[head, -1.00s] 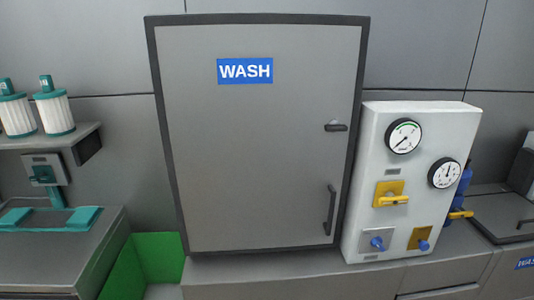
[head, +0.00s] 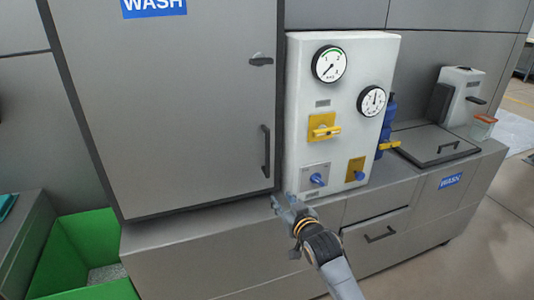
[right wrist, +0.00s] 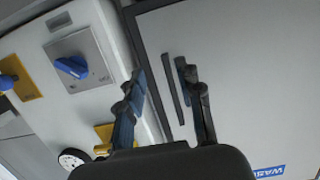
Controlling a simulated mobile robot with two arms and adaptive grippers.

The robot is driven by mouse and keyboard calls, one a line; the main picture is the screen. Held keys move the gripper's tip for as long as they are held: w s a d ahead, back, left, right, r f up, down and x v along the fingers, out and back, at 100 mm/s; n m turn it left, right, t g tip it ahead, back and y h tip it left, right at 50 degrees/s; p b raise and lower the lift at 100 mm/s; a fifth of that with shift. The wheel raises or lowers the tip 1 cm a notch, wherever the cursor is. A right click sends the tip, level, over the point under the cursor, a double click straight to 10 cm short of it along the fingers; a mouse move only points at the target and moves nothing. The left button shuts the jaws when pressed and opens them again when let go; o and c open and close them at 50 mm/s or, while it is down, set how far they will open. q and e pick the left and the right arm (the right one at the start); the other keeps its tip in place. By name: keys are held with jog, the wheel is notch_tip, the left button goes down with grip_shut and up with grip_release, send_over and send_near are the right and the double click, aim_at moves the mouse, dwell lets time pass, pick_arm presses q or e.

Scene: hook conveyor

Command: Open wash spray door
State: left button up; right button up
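The grey wash door (head: 165,110) is shut in its dark frame, with a blue WASH sign (head: 153,6). Its dark upright handle (head: 265,152) is low on the right side, and a small dark latch (head: 261,62) sits above it. My right gripper (head: 280,201) is just below the door's lower right corner in the head view. In the right wrist view the gripper (right wrist: 163,85) is open, and the dark handle bar (right wrist: 173,90) shows between the fingers, nearer one finger. I cannot tell whether they touch. My left gripper is not in view.
A white control panel (head: 300,100) with two gauges, a yellow valve (head: 323,127) and blue knobs (head: 317,180) stands close right of the door. A green bin (head: 72,250) is at lower left. A counter with a lid (head: 437,145) extends right.

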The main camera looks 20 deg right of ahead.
aim_at(268, 145)
notch_tip(268, 145, up, 12)
jog(key=t, duration=0.2)
jog(key=w, duration=0.8)
jog(key=w+p, duration=0.1)
jog(key=w, duration=0.4)
jog(key=shift+a+f, duration=0.15)
jog(key=shift+a, duration=0.15)
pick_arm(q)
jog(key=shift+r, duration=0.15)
pick_arm(e)
grip_shut()
